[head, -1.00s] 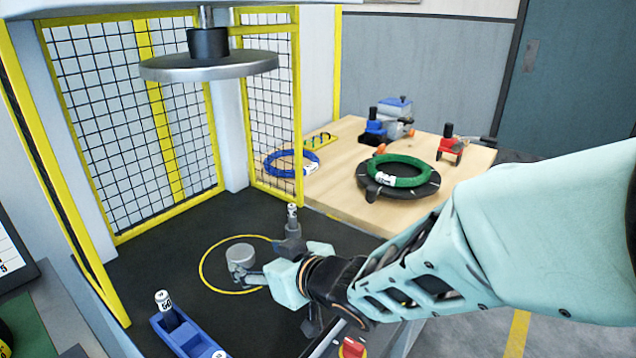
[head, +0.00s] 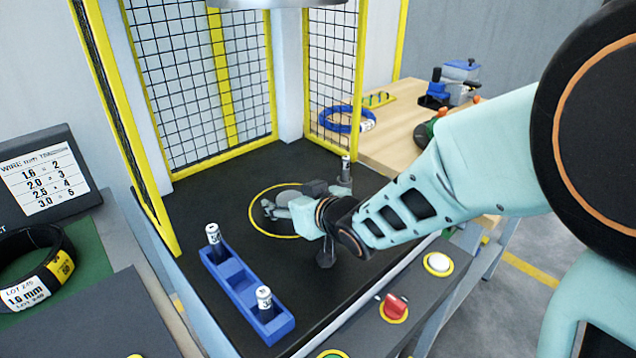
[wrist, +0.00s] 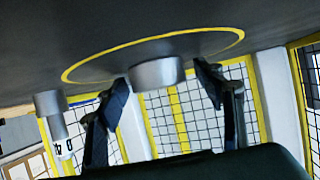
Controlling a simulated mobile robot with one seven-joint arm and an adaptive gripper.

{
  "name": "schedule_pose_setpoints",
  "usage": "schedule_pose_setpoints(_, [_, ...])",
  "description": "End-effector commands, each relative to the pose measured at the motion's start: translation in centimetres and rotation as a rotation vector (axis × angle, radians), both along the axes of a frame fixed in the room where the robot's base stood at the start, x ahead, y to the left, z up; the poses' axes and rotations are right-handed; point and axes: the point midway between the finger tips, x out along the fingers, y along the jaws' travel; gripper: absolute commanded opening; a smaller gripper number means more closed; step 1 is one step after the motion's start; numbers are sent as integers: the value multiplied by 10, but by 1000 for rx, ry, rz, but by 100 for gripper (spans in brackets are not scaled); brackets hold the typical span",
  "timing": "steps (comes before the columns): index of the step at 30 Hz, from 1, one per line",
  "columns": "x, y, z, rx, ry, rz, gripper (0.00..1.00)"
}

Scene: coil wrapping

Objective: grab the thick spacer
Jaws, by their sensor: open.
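My gripper (head: 283,204) is low over the yellow circle on the black table, its fingers pointing left in the head view. In the wrist view my gripper (wrist: 163,80) is open, with two dark fingers spread apart. A plain grey cylinder (wrist: 155,73) stands in the gap between them, with space on either side. Small labelled cylinders, which look like spacers, stand in a blue tray: one at the back (head: 213,238) and one at the front (head: 264,302). Another labelled cylinder (head: 345,170) stands behind my gripper. I cannot tell which one is the thick spacer.
The blue tray (head: 232,270) has an empty middle compartment. Yellow-framed mesh guards (head: 205,90) close the back and side. A metal disc (head: 280,3) hangs above. A control panel with a red switch (head: 396,306) runs along the front right. A blue coil (head: 345,120) lies on the wooden table.

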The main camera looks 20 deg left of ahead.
Motion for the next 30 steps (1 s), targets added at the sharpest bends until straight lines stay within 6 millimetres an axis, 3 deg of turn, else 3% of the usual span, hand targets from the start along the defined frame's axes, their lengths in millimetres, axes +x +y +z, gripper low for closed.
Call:
schedule_pose_setpoints(2, [0,0,0,0,0,0,58])
schedule_pose_setpoints(15, [0,0,0,0,0,0,10])
schedule_pose_setpoints(23, [0,0,2,2,-1,0,10])
schedule_pose_setpoints(30, [1,4,17,2,-2,-1,10])
